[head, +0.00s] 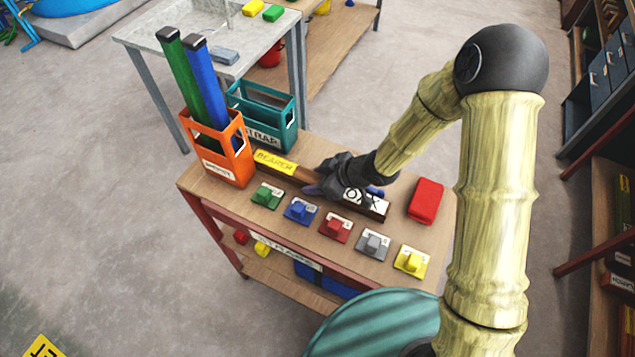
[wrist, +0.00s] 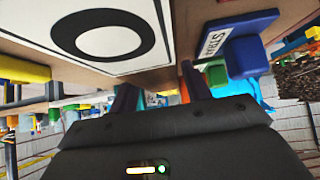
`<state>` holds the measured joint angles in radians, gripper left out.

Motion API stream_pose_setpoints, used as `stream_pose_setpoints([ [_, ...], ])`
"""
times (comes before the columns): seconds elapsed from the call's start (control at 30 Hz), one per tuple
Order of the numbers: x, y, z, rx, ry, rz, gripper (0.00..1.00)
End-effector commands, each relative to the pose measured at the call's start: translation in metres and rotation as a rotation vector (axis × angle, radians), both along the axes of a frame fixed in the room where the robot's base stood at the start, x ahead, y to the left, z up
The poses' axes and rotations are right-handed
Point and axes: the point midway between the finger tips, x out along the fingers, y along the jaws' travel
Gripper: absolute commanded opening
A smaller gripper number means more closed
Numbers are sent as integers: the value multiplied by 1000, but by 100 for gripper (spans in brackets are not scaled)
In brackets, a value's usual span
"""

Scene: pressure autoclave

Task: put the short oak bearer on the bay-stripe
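A long brown wooden bearer lies along the back of the small bench, with a yellow BEARER label (head: 275,162) at its left end. A white label with large black letters (head: 367,202) is at the right end, and its round letter fills the upper left of the wrist view (wrist: 105,35). My gripper (head: 340,187) is at the bearer, near the white label, and hides part of it. In the wrist view its dark fingers (wrist: 160,92) are parted with wood between or beyond them. I cannot tell whether they press on it. I cannot identify a bay-stripe.
An orange crate (head: 232,160) holding tall green and blue bars and a teal STRAP crate (head: 283,118) stand at the left. Several coloured knobbed blocks line the bench front. A red block (head: 426,201) lies right. A yellow lettered marking (head: 43,347) is on the floor lower left.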

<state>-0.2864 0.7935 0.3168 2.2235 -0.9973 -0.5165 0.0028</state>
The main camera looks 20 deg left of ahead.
Motion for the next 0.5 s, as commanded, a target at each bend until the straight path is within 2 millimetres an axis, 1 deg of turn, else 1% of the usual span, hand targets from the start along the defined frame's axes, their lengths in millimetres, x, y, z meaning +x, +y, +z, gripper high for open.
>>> stream_pose_setpoints([
  [0.03, 0, 0, 0, 0, 0, 0, 38],
  [0.1, 0, 0, 0, 0, 0, 0, 24],
  [0.17, 0, 0, 0, 0, 0, 0, 13],
  [0.2, 0, 0, 0, 0, 0, 0, 5],
  [0.23, 0, 0, 0, 0, 0, 0, 0],
  [0.5, 1, 0, 2, 2, -2, 0, 0],
])
